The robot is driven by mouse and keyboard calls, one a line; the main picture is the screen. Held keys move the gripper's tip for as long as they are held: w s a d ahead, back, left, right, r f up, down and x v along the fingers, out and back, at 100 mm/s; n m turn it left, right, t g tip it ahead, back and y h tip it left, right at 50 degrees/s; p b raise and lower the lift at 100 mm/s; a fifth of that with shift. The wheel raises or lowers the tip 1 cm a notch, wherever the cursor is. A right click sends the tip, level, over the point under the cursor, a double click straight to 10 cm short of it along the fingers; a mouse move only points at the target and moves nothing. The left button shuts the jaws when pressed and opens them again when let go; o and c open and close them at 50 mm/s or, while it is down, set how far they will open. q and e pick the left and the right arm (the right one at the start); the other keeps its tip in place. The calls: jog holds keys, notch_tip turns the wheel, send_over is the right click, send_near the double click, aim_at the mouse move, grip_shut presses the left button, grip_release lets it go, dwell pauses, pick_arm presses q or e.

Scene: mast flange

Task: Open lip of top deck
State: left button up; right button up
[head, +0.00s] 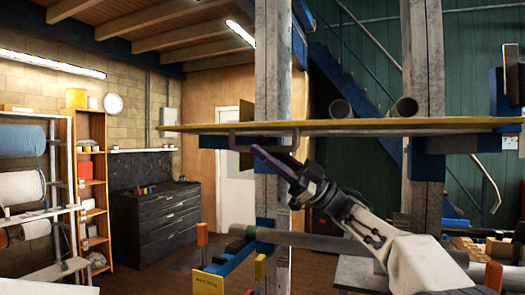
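The top deck (350,126) is a thin yellowish board seen nearly edge-on, running across the middle right of the head view. A short upright yellowish plate (246,111) stands at its edge left of the grey post, and a smaller upright piece (168,117) shows at its far left end; I cannot tell which is the lip. A grey bracket (268,138) hangs under the deck. My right gripper (258,151) is just below the deck and bracket, its purple fingers pointing up and left. Whether it touches anything, or is open, is unclear. My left gripper is out of view.
Two grey posts (273,70) (422,60) stand by the deck. Two pipe pieces (404,107) (341,108) lie on it. A long grey pipe (340,243) runs below. A dark drawer cabinet (155,222) and shelves with reels (22,188) stand at the left; floor shows between.

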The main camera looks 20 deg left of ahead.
jog(key=b+v, duration=0.3)
jog(key=v, duration=0.6)
jog(key=shift+d+f, duration=0.2)
jog(key=shift+w, duration=0.1)
